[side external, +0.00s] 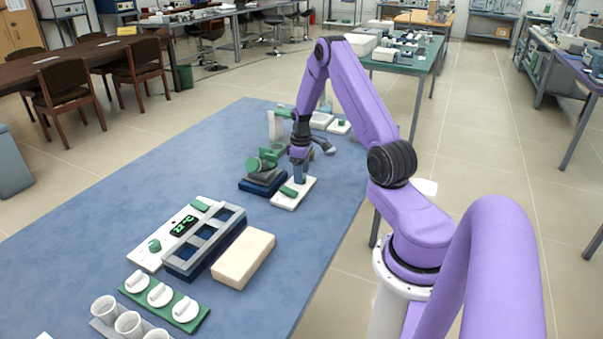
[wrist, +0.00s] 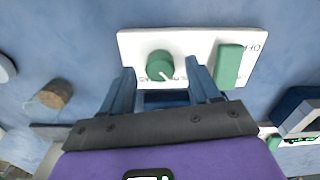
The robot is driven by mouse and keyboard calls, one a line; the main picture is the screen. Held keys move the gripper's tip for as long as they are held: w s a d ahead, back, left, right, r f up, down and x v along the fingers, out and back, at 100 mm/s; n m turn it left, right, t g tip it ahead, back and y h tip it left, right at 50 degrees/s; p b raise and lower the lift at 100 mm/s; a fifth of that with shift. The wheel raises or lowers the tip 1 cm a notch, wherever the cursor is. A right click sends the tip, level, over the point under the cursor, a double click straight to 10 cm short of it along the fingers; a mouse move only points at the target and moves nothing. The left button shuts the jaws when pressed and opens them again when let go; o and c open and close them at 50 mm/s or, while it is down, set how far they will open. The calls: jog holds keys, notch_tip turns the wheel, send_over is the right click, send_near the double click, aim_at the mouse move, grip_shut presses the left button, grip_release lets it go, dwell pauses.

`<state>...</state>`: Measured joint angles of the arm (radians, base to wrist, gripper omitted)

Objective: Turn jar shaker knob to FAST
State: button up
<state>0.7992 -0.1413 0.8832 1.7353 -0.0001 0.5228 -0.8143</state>
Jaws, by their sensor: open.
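A white control panel (wrist: 195,42) fills the middle of the wrist view and carries a round green knob (wrist: 160,65). Small lettering beside the knob is partly hidden and too small to read. My gripper (wrist: 160,70) is open, one blue finger on each side of the knob; I cannot tell whether they touch it. In the side external view my gripper (side external: 300,178) points down over the white panel (side external: 289,203), and the knob is hidden there. The shaker (side external: 262,180) with a green jar stands beside the panel.
A green rectangular switch (wrist: 230,65) sits right of the knob, with lettering near it. A white device with a green display (side external: 184,226), a grey-blue rack (side external: 205,240) and a beige block (side external: 244,258) stand nearer the camera. The blue table (side external: 120,190) is clear at left.

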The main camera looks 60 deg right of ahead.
jog(key=shift+f, duration=0.3)
jog(key=c, duration=1)
jog(key=shift+c, duration=0.2)
